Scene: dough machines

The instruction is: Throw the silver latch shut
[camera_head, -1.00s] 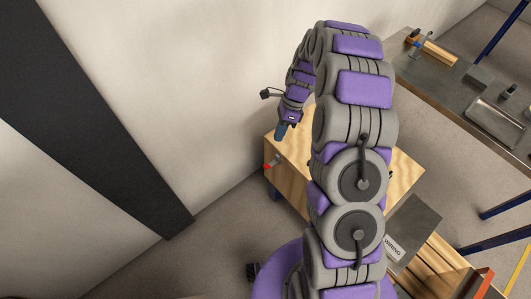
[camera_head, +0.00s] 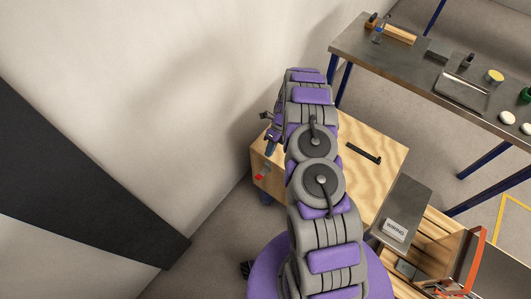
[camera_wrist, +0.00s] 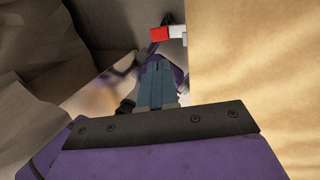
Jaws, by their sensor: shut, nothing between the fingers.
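The silver latch (camera_head: 264,170) with a red end sits on the left side of the wooden box, low in the head view. In the wrist view the latch (camera_wrist: 177,32) shows as a red tip and a pale part beside the box's edge. My gripper (camera_head: 270,149) is at the box's left side, a little above the latch in the head view. In the wrist view my gripper (camera_wrist: 157,66) has its blue-grey fingers together and empty, with the tips just below the red tip. I cannot tell whether they touch it.
The wooden box (camera_head: 375,185) carries a black handle (camera_head: 363,153) on top. A pale wall (camera_head: 150,80) stands close on the left. A metal workbench (camera_head: 410,65) with tools is behind right. A grey panel labelled WIRING (camera_head: 405,205) and slatted wood lie at lower right.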

